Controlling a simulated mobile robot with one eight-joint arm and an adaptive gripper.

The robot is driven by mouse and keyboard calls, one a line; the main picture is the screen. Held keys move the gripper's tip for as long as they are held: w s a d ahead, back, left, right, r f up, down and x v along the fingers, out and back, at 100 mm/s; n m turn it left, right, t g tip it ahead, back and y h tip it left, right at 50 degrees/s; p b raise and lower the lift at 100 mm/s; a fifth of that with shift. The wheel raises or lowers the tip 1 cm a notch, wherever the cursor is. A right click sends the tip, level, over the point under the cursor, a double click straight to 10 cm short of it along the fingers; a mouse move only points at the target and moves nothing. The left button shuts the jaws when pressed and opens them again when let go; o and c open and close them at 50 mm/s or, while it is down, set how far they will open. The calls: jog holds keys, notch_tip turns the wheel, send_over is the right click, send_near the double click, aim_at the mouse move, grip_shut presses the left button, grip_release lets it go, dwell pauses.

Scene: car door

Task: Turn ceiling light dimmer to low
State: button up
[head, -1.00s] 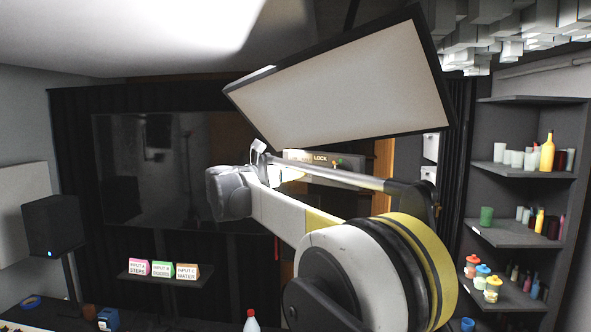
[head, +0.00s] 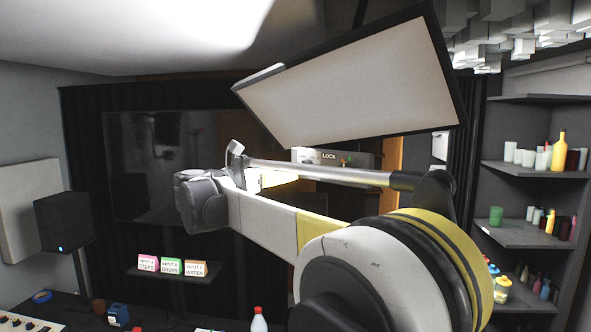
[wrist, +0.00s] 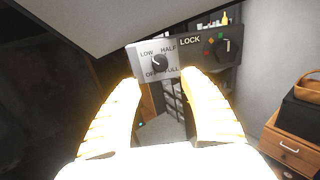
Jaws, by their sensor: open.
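The dimmer is a black round knob (wrist: 160,63) on a light grey plate (wrist: 142,68) marked LOW, HALF, OFF and FULL. Its small pale pointer mark seems to lean to the upper left, toward LOW, but it is too small to be sure. My gripper (wrist: 160,77) is open and empty in the wrist view, its two brightly lit fingers spread below and either side of the plate, apart from the knob. In the head view the plate (head: 306,155) is partly visible behind my arm, the knob unclear, and the fingers are largely hidden.
A dark LOCK panel (wrist: 212,46) with coloured buttons and a switch adjoins the plate on the right. A large framed light panel (head: 350,85) hangs tilted above my arm. Shelves with bottles and cups (head: 530,165) stand at right. A drawer cabinet (wrist: 290,145) is at lower right.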

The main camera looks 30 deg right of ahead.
jog(key=v, duration=0.2)
jog(key=shift+s+a, duration=0.15)
jog(key=shift+a, duration=0.25)
jog(key=s+d+f+m+y+b, duration=0.1)
jog(key=s+f+m+y+b, duration=0.2)
jog(key=s+f+b, duration=0.5)
jog(key=s+f+m+g+y+b, duration=0.1)
jog(key=s+f+m+y+b, duration=0.15)
jog(key=f, duration=1.05)
jog(key=s+d+f+m+y+b, duration=0.15)
jog(key=s+f+m+b, duration=0.35)
jog(key=f, duration=0.5)
jog(key=s+a+f+m+y+b, duration=0.3)
jog(key=s+a+f+m+b, duration=0.1)
jog(key=f, duration=0.7)
jog(key=s+a+f+m+y+b, duration=0.3)
jog(key=s+f+b, duration=0.4)
jog(key=f, duration=0.5)
jog(key=s+a+f+m+t+y+b, duration=0.1)
jog(key=s+a+f+m+y+b, duration=0.2)
jog(key=f, duration=0.8)
jog(key=s+a+m+b, duration=0.2)
jog(key=s+a+b, duration=0.1)
jog(key=s, duration=0.1)
jog(key=shift+s+f+y, duration=0.2)
jog(key=shift+s+y, duration=0.1)
jog(key=shift+s, duration=0.1)
